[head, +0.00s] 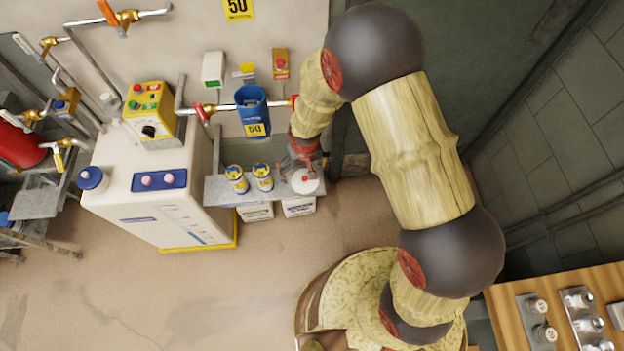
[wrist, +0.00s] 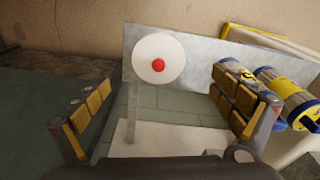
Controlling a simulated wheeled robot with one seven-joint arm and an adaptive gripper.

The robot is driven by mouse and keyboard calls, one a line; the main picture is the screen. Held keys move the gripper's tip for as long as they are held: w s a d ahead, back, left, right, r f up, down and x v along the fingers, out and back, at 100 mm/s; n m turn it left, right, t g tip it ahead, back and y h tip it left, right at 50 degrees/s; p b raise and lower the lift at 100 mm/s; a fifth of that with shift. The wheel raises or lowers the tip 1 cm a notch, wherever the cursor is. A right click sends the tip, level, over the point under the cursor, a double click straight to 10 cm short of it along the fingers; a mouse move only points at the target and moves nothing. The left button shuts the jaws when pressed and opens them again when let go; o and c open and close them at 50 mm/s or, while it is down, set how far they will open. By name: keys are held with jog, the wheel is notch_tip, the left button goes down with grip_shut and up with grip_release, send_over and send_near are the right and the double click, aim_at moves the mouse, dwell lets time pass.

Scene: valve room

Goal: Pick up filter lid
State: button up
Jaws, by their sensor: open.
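The filter lid (head: 305,181) is a white disc with a small red knob, at the right end of a grey shelf (head: 222,190). In the wrist view the lid (wrist: 147,48) lies ahead, between the lines of my two fingers. My gripper (head: 303,158) is just behind the lid in the head view, partly hidden by my arm. In the wrist view my gripper (wrist: 162,88) is open, with yellow pads spread wide and nothing between them. The lid appears apart from both fingers. A blue filter housing (head: 251,103) with a yellow 50 label is on the wall pipe.
Two yellow and blue cartridges (head: 249,178) stand left of the lid; they lie close to my right finger in the wrist view (wrist: 282,92). White containers (head: 299,207) are below the shelf. A white machine (head: 140,185) is at the left. A wooden bench (head: 560,300) is lower right.

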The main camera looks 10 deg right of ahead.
aim_at(305, 178)
jog(key=shift+w+a+f, duration=0.15)
jog(key=shift+f, duration=0.1)
jog(key=f+b, duration=0.1)
jog(key=f, duration=0.1)
jog(key=f+b, duration=0.1)
jog(key=f, duration=0.2)
jog(key=w+f+b, duration=0.1)
jog(key=f, duration=0.1)
jog(key=shift+d+f, duration=0.2)
jog(key=shift+f, duration=0.05)
jog(key=shift+r, duration=0.1)
jog(key=shift+c, duration=1.1)
jog(key=c, duration=1)
